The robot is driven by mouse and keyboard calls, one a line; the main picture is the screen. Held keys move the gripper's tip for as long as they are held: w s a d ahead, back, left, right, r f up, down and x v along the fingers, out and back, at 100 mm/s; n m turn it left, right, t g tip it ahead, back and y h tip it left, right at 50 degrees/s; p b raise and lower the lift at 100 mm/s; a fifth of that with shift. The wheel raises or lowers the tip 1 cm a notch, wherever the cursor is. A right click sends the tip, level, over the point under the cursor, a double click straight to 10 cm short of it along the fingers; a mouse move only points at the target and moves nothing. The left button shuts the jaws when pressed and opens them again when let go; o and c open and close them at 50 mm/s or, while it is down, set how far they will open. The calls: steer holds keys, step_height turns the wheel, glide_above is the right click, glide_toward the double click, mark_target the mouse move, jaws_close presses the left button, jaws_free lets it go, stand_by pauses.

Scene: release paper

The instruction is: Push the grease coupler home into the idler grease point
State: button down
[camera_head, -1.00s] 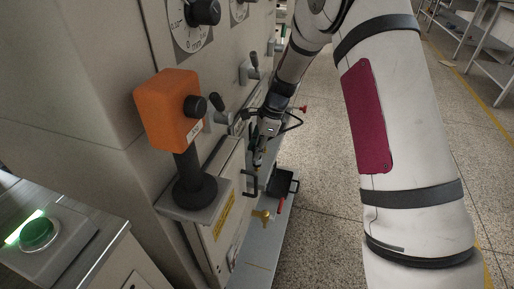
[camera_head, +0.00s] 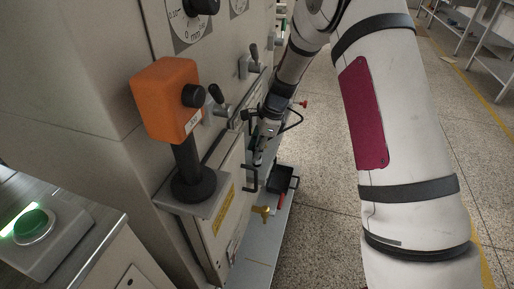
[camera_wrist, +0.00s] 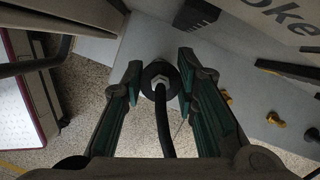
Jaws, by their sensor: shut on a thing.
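In the wrist view my gripper (camera_wrist: 160,62) has its two green-padded fingers closed on a round black grease coupler (camera_wrist: 149,74). The coupler has a silver hex piece at its middle, and a black hose runs from it toward the bottom of the picture. In the head view my gripper (camera_head: 261,145) is small and dark, beside the grey machine front and above its lower ledge. The coupler is hard to make out there. I cannot pick out the idler grease point for sure; whatever lies straight beyond the coupler is hidden by it.
A brass tap (camera_head: 262,211) and a dark tray (camera_head: 282,180) are by the ledge below. An orange box on a post (camera_head: 165,100) stands at left. Brass fittings (camera_wrist: 272,118) show right in the wrist view.

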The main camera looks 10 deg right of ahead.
steer(key=shift+f, duration=0.15)
steer(key=c, duration=1.2)
jaws_free()
steer(key=v, duration=1.2)
